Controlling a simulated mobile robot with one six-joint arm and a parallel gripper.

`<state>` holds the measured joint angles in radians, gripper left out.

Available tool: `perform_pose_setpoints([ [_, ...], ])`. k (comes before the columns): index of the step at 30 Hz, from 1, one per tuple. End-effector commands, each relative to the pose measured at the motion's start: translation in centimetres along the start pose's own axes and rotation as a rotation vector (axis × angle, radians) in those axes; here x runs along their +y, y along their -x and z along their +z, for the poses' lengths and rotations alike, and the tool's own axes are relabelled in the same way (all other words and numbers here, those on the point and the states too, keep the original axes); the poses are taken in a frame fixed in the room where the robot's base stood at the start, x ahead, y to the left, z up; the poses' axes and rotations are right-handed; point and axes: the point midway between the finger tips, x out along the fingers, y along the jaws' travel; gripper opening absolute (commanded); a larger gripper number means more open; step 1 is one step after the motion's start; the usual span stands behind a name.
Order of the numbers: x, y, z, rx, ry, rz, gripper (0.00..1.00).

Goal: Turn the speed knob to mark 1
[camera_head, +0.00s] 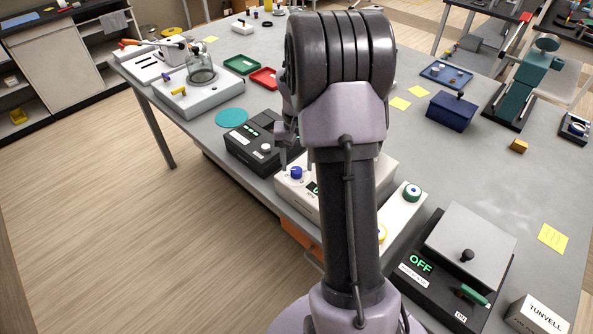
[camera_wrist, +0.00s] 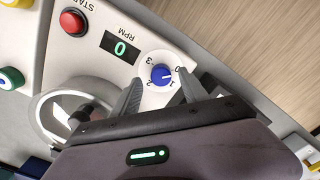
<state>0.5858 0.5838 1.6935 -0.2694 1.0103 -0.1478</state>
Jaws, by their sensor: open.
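The speed knob (camera_wrist: 161,74) is a small blue knob with a white pointer, on a white dial with marks 0, 1, 2 and 3. Its pointer appears to face the 0 mark. The RPM display (camera_wrist: 121,48) beside it reads 0. The knob also shows in the head view (camera_head: 296,172) on the front left of a white device (camera_head: 308,202), partly hidden by my arm. My gripper (camera_wrist: 159,78) is open, with a fingertip on either side of the dial in the wrist view. I cannot tell whether the fingers touch the knob.
A red start button (camera_wrist: 72,21) sits beyond the display. A black device (camera_head: 254,145) stands close behind the white one. A panel with a green button (camera_head: 412,193) and a black unit reading OFF (camera_head: 421,263) are to the right. Free floor lies left of the bench.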

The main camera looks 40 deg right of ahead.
Motion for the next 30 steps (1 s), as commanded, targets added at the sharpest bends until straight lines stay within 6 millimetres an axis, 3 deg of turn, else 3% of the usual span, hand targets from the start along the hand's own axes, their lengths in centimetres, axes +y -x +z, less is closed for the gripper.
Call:
perform_pose_setpoints([
  [4,0.00,-1.64,0.00,0.000,0.001,0.000,0.52],
  [12,0.00,-1.75,-0.02,0.001,0.001,0.000,0.52],
  [20,-0.01,-1.73,-0.01,0.001,0.001,0.000,0.03],
  [30,-0.01,-1.74,-0.02,0.001,-0.034,0.000,0.00],
])
